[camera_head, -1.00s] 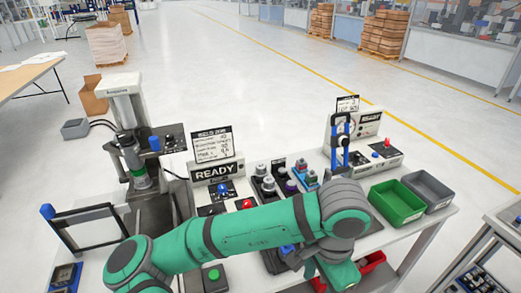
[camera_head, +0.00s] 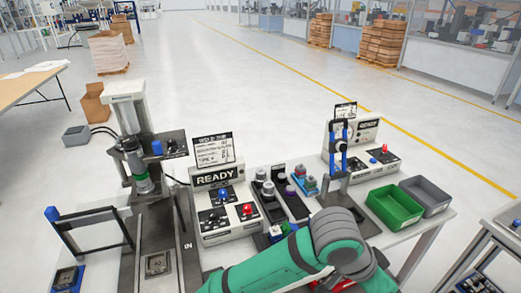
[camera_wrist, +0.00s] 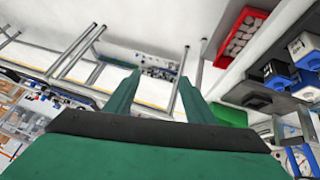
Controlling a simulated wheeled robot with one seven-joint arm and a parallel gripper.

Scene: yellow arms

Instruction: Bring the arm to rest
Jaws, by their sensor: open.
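My arm (camera_head: 285,262) is green with dark grey joints and reaches across the front of the workbench in the head view, from the bottom middle to a bent grey joint at the right. My gripper is hidden in the head view behind my own arm. In the wrist view my gripper (camera_wrist: 157,98) shows two green fingers standing apart with nothing between them. Table legs and pale floor show beyond the fingers, so the gripper points away from the bench top.
A READY panel (camera_head: 216,177), a press (camera_head: 132,150) and a clamp station (camera_head: 339,150) stand on the bench. A green bin (camera_head: 394,206) and a grey bin (camera_head: 427,191) sit at its right. A red bin (camera_wrist: 240,36) shows in the wrist view.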

